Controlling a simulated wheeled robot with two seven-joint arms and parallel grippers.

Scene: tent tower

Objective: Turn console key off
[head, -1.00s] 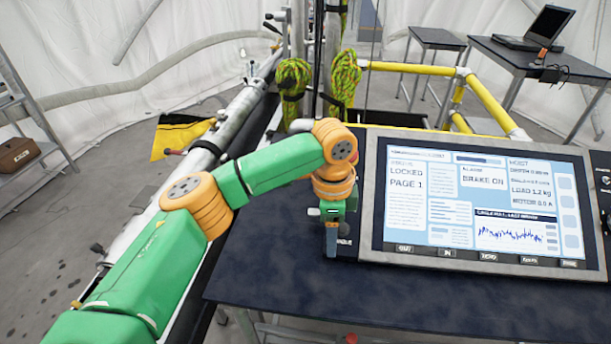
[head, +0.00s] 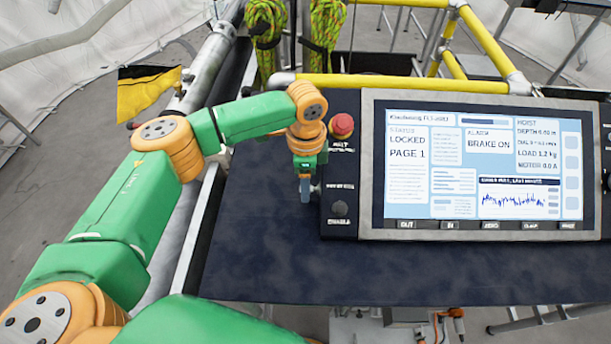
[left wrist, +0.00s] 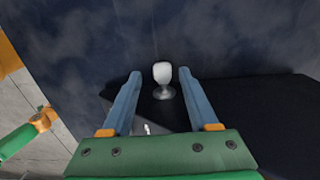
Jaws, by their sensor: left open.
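The console (head: 368,232) has a lit screen (head: 440,205) reading "LOCKED PAGE 1" and "BRAKE ON". In the left wrist view a key-like piece with a pale rounded head (left wrist: 163,72) and a silver round base stands between my left fingers, near their tips. I see a gap on both sides of it. In the head view my left gripper (head: 305,196) points down at the left edge of the console's control strip and mostly hides the key's place. My left gripper (left wrist: 160,76) is open. My right gripper is not in view.
A red mushroom button (head: 342,125) and a black knob (head: 339,208) labelled "ENABLE" sit on the strip close to my gripper. A yellow rail (head: 390,82) and hanging ropes (head: 265,25) stand behind. The dark tabletop (head: 300,268) in front is clear.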

